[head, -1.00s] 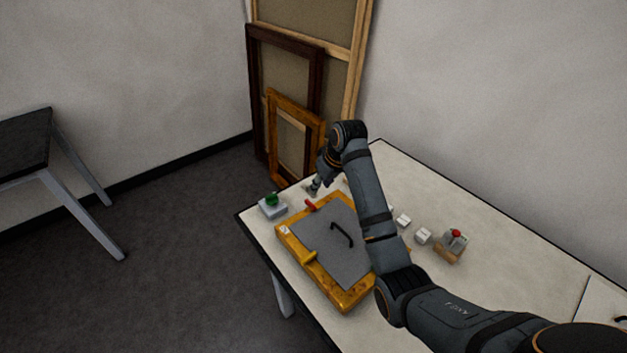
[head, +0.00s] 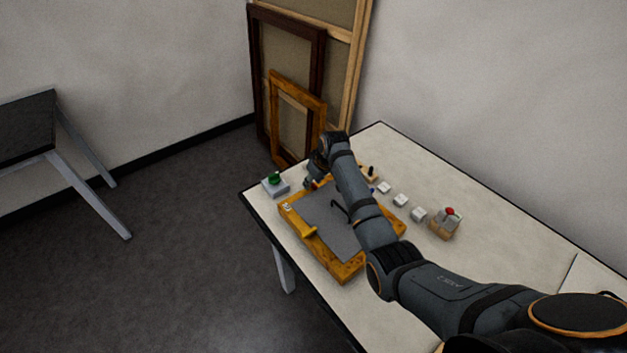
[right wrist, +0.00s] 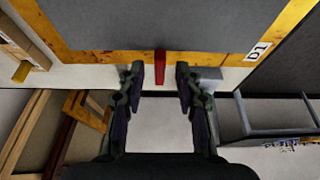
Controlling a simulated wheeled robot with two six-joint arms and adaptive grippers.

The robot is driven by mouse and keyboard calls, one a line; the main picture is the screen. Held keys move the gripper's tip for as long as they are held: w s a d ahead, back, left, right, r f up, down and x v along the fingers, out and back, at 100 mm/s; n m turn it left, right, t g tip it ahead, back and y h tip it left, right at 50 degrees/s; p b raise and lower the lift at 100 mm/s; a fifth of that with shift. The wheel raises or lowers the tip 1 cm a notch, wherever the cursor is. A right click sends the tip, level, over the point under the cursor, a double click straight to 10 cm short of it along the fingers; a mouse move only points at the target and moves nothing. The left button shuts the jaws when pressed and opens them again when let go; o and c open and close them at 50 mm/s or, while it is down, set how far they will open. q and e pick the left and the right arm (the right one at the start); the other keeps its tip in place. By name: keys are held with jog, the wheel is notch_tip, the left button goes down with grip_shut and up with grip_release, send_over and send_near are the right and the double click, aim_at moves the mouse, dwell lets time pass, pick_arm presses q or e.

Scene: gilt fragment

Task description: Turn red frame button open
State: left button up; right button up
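A gold wooden frame (head: 343,270) with a grey panel (head: 345,240) lies on the table. In the right wrist view, the red button (right wrist: 160,66), a small bar, lies across the frame's gold rail (right wrist: 110,56). My open right gripper (head: 310,182) is at the frame's far edge in the head view. In the right wrist view its two fingertips (right wrist: 160,80) are on either side of the red button, with gaps showing. In the head view my arm and gripper hide the red button. A yellow button (head: 303,228) sits on the frame's left rail. My left gripper is out of view.
A grey box with a green knob (head: 274,180) stands by the table's left corner. White cubes (head: 400,200) and a red-topped box on a wooden block (head: 446,228) stand right of my arm. Large frames (head: 320,60) lean on the wall. The black panel handle (head: 340,206) sticks up.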

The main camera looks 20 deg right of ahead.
jog(key=shift+w, duration=0.1)
jog(key=c, duration=0.4)
grip_shut()
